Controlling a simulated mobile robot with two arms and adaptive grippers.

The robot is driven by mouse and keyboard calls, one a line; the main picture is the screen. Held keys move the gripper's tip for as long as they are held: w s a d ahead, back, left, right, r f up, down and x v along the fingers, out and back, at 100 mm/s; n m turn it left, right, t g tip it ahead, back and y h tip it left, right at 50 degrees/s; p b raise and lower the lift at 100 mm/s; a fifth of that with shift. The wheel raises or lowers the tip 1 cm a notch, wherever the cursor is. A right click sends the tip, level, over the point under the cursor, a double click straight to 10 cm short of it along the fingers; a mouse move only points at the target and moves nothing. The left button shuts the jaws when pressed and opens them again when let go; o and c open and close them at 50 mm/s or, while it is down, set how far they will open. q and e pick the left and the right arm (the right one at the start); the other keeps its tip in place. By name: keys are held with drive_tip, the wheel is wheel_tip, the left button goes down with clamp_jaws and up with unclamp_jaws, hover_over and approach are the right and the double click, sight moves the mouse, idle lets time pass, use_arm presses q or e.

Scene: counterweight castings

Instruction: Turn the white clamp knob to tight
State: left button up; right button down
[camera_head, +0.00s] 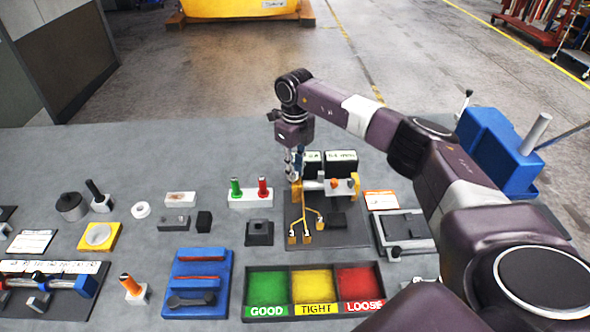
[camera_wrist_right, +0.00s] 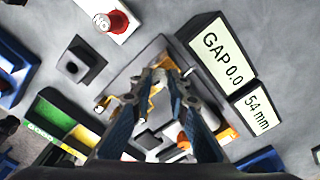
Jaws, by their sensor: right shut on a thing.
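My right gripper (camera_head: 296,172) reaches down over the left end of the yellow-and-white clamp fixture, which stands on a dark base plate (camera_head: 345,236). In the right wrist view its blue fingers (camera_wrist_right: 167,75) come together at the fixture, shut on what appears to be the white clamp knob. The fingers hide most of the knob, so its turn cannot be read. An orange knob (camera_head: 352,183) sits at the fixture's right side. Behind it a two-part display (camera_wrist_right: 222,55) reads "GAP 0.0" and "54 mm". My left gripper is not in view.
A tray with green GOOD, yellow TIGHT and red LOOSE compartments (camera_head: 314,268) stands in front. A white block with green and red plugs (camera_head: 250,197) is just left. A grey device (camera_head: 405,230) and a blue container (camera_head: 497,150) stand right. Several parts fill the left.

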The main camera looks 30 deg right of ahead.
drive_tip(key=shift+m, duration=0.3)
drive_tip(key=m, duration=0.3)
drive_tip(key=shift+m+b, duration=0.3)
drive_tip(key=shift+b, duration=0.05)
drive_tip(key=m, duration=0.4)
drive_tip(key=shift+m, duration=0.3)
drive_tip(key=m, duration=0.4)
drive_tip(key=shift+m, duration=0.3)
drive_tip(key=shift+w+m, duration=0.1)
drive_tip(key=shift+m, duration=2.1)
drive_tip(key=c, duration=1.8)
unclamp_jaws()
drive_tip(key=shift+c, duration=0.2)
wheel_tip(320, 180, up, 12)
